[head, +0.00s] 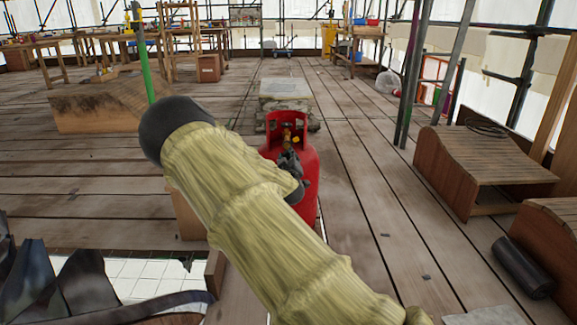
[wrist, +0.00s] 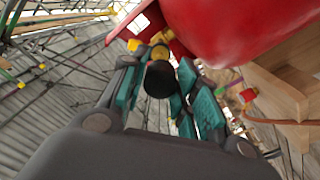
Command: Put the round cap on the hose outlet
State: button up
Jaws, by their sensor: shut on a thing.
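A red gas cylinder (head: 309,180) stands on the plank floor in the head view, with a brass valve (head: 288,137) inside its red collar. My gripper (head: 289,160) is right in front of the valve. In the wrist view, the teal-padded fingers of my gripper (wrist: 162,78) are on either side of a round black cap (wrist: 160,82), shut on it. The brass outlet (wrist: 159,51) shows directly behind the cap, in line with it. The cap hides the outlet's end, so I cannot tell whether they touch. The red cylinder body (wrist: 235,25) fills the upper right.
A wooden box (wrist: 275,90) is close to the right of the gripper in the wrist view. A stone block (head: 287,92) stands behind the cylinder. A curved wooden form (head: 475,165) is at the right. Plank floor is free between it and the cylinder.

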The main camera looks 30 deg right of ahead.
aim_at(288, 146)
dwell(0.4)
jog(key=shift+b+x, duration=1.1)
jog(key=shift+x, duration=1.75)
jog(key=shift+w+p, duration=0.1)
jog(key=shift+p, duration=0.3)
dwell(0.7)
jog(key=shift+w+d, duration=0.35)
jog(key=shift+w, duration=0.1)
dwell(0.7)
jog(key=o, duration=1)
jog(key=shift+o, duration=0.2)
